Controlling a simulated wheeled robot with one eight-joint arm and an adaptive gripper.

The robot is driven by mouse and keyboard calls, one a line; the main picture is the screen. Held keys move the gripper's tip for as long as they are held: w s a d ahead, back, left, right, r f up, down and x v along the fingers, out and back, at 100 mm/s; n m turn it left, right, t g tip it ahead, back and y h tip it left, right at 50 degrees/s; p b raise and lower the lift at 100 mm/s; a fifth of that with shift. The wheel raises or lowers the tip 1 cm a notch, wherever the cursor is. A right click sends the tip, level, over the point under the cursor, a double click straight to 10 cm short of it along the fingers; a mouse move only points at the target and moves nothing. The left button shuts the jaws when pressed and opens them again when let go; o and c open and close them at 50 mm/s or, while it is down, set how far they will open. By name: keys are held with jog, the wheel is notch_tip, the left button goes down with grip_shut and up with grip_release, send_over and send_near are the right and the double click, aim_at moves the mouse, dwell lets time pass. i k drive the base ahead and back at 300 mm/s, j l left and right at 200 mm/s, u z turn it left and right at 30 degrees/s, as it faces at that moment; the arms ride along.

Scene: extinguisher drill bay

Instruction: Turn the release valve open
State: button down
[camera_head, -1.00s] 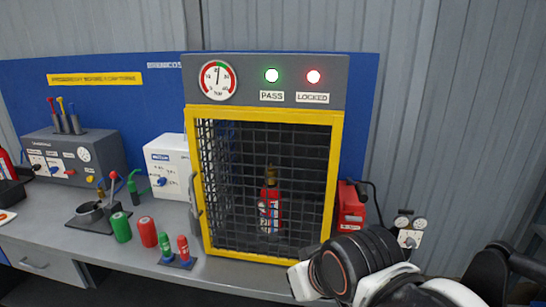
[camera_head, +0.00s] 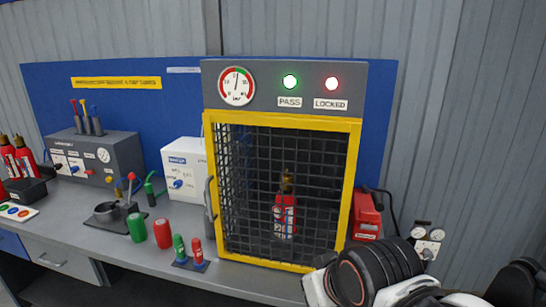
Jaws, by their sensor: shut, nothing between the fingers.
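No part is clearly marked as the release valve. Small knobs show on the white box (camera_head: 185,166) left of the cage, where a blue knob (camera_head: 178,184) is on its front. My arm's black and white links fill the bottom right corner, in front of the cage's lower right corner in the picture. My gripper's fingers do not show.
A yellow-framed mesh cage (camera_head: 211,170) holds a red extinguisher (camera_head: 285,215); its PASS lamp (camera_head: 290,82) is green and LOCKED lamp (camera_head: 331,84) red. Red and green cylinders and a vise-like fixture (camera_head: 107,212) stand on the grey bench (camera_head: 60,215).

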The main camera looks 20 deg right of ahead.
aim_at(367, 226)
jog(key=z, duration=1)
